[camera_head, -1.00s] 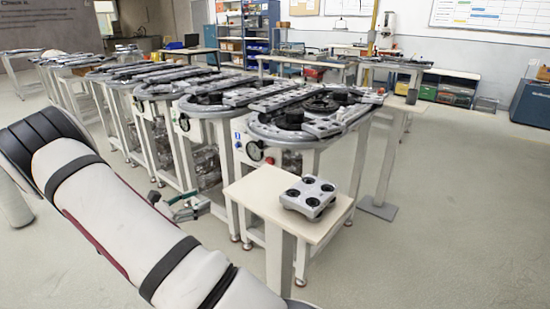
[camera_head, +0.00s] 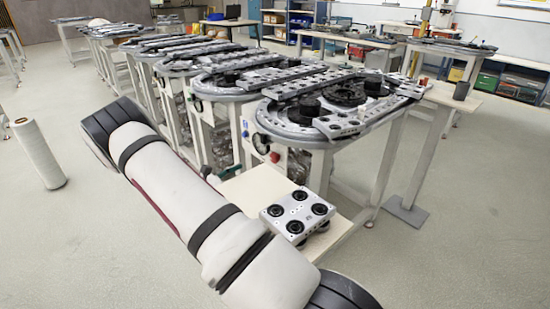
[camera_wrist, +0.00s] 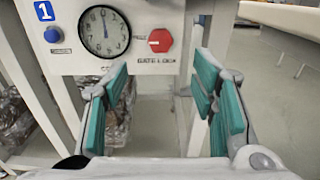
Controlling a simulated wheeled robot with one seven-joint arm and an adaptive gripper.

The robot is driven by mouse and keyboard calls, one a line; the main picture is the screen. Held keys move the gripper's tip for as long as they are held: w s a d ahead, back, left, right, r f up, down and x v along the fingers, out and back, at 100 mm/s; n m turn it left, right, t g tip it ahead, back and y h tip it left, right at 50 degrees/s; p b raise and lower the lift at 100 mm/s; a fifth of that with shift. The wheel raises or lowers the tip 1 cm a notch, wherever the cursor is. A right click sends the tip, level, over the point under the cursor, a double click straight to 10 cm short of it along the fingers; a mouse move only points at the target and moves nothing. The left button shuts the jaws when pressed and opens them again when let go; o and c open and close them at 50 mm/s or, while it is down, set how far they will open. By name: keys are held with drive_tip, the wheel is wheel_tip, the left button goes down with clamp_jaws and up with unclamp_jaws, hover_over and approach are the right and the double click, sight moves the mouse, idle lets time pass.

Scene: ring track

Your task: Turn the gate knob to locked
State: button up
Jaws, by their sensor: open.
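The red knob (camera_wrist: 160,40) sits on the white front panel (camera_wrist: 130,62) in the wrist view, above a small label too blurred to read surely. In the head view the knob (camera_head: 275,157) is a small red spot under the ring track's near end. My gripper (camera_wrist: 160,82) is open and empty. Its two teal-padded fingers stand apart below the knob, one on each side of it in the picture. They do not touch the knob. In the head view my arm hides most of the gripper. I cannot tell the knob's set position.
A round gauge (camera_wrist: 104,31) and a blue button (camera_wrist: 51,35) are left of the knob. A small table (camera_head: 255,186) bearing a grey device with black round tops (camera_head: 298,212) stands in front of the track (camera_head: 340,100). More track tables stand to the left. Open floor lies at right.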

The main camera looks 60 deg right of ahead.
sight(272, 159)
drive_tip(key=x, duration=1.2)
drive_tip(key=shift+s+d, duration=0.1)
drive_tip(key=shift+d, duration=0.1)
drive_tip(key=c, duration=1.2)
